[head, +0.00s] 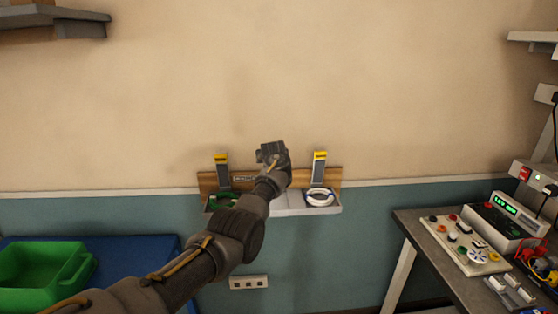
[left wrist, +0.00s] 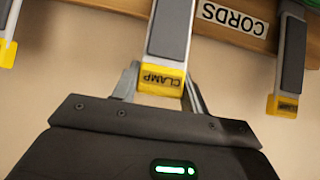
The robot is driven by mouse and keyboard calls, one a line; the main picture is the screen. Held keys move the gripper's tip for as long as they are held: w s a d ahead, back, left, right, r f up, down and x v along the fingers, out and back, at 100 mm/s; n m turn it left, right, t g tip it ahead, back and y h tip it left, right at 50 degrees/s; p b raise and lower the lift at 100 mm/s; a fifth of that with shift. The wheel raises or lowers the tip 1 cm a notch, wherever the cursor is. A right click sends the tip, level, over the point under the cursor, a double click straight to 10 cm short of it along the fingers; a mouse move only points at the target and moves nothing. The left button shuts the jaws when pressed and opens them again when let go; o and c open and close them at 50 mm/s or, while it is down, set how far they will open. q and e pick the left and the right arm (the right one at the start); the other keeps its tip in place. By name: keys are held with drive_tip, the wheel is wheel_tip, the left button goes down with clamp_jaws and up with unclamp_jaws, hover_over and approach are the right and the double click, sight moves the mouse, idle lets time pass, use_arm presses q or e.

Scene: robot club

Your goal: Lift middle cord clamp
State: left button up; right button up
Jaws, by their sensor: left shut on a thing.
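My left gripper (head: 271,152) is at the middle of the wall-mounted cord rack (head: 208,184). In the left wrist view its fingers (left wrist: 162,84) are shut on the middle cord clamp (left wrist: 172,36), a grey lever with a dark inlay and a yellow end marked CLAMP. In the head view, the gripper and forearm hide this clamp. The left clamp (head: 221,172) and right clamp (head: 319,169) stand up from the rack, yellow ends on top. In the left wrist view, the middle clamp's end lies roughly in line with theirs. My right gripper is not in view.
A green cord (head: 221,200) lies under the left clamp and a white cord (head: 320,197) under the right. A bench (head: 418,233) with electronics stands at right. A green bin (head: 40,275) sits on a blue surface at lower left. The wall above the rack is bare.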

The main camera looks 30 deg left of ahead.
use_arm(q)
drive_tip(key=shift+w+a, duration=0.1)
drive_tip(key=shift+w, duration=0.05)
idle(0.3)
drive_tip(key=o, duration=1.4)
drive_tip(key=shift+b+v, duration=0.85)
drive_tip(key=shift+v, duration=4.55)
drive_tip(key=shift+a+r, duration=0.1)
